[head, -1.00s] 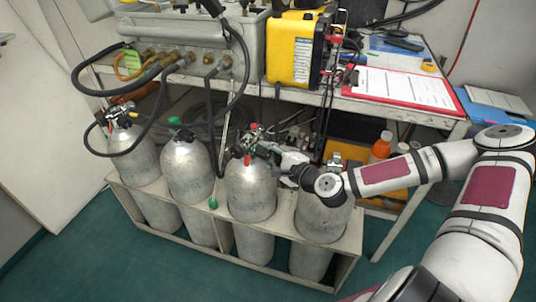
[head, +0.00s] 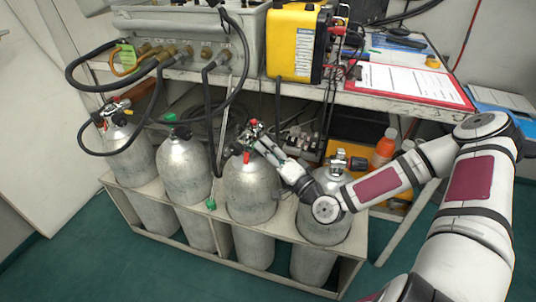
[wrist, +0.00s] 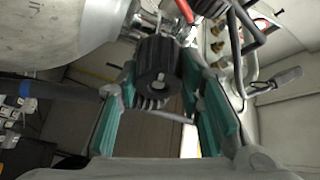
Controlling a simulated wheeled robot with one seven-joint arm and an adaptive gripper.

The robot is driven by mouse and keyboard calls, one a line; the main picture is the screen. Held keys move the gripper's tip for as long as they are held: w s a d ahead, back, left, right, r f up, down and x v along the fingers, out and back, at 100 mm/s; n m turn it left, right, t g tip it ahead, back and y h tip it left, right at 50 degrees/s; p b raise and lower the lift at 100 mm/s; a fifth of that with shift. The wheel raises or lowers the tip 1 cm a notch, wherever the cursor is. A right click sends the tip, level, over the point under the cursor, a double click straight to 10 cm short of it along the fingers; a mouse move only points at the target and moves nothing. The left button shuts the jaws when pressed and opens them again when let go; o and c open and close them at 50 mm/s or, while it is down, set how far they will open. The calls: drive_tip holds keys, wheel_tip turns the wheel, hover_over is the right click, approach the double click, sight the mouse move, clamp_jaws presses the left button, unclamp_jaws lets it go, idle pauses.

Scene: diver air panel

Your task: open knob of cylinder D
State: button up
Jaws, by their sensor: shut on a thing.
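The third cylinder from the left (head: 250,190) is grey, with a metal valve and a red part (head: 246,157) on top. My gripper (head: 259,144) reaches this valve from the right in the head view. In the wrist view, the ribbed black knob (wrist: 157,60) lies between the teal fingers of my gripper (wrist: 159,75), which are shut on it. The cylinder's rounded grey shoulder (wrist: 50,35) fills the upper left there. In the head view the knob is mostly hidden by my gripper. I cannot read any letter on the cylinders.
Two cylinders stand to the left (head: 128,150) (head: 184,170) and one to the right (head: 325,215), all in a rack (head: 352,245). Black hoses (head: 208,110) hang from the panel (head: 185,35) close to the valve. The table edge (head: 400,108) is above my forearm.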

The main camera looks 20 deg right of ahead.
drive_tip(key=n, duration=0.1)
drive_tip(key=n+y+b, duration=0.1)
drive_tip(key=n, duration=0.1)
drive_tip(key=n+b, duration=0.1)
drive_tip(key=shift+f+n+y, duration=0.25)
drive_tip(key=shift+n+y, duration=0.15)
drive_tip(key=shift+n+t+y+b, duration=0.35)
drive_tip(key=shift+n+b, duration=0.5)
drive_tip(key=shift+n, duration=0.35)
drive_tip(key=shift+r+n+y, duration=0.1)
drive_tip(key=shift+n+y, duration=0.15)
drive_tip(key=shift+n, duration=0.05)
drive_tip(key=o, duration=1.1)
drive_tip(key=shift+r, duration=0.1)
drive_tip(key=shift+o, duration=0.2)
drive_tip(key=shift+s, duration=0.1)
drive_tip(key=v, duration=1.2)
